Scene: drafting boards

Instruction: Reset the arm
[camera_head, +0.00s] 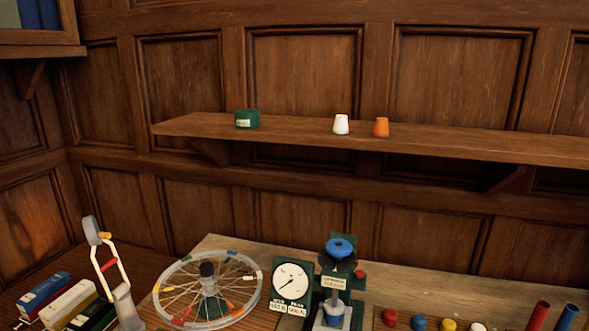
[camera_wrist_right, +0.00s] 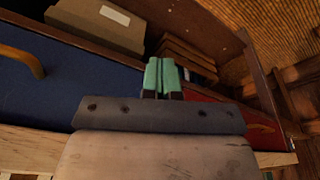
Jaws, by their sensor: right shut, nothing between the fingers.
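My right gripper (camera_wrist_right: 160,78) shows in the right wrist view, with its two green fingertips together and nothing between them. It points toward a wooden shelf or cabinet with a blue front panel.
A spoked wheel (camera_head: 208,289), a dial gauge (camera_head: 291,281) and a blue-topped device (camera_head: 335,285) stand on the bench. A wall shelf (camera_head: 290,134) holds three small items. A cardboard box (camera_wrist_right: 97,27) sits above the blue panel (camera_wrist_right: 60,90).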

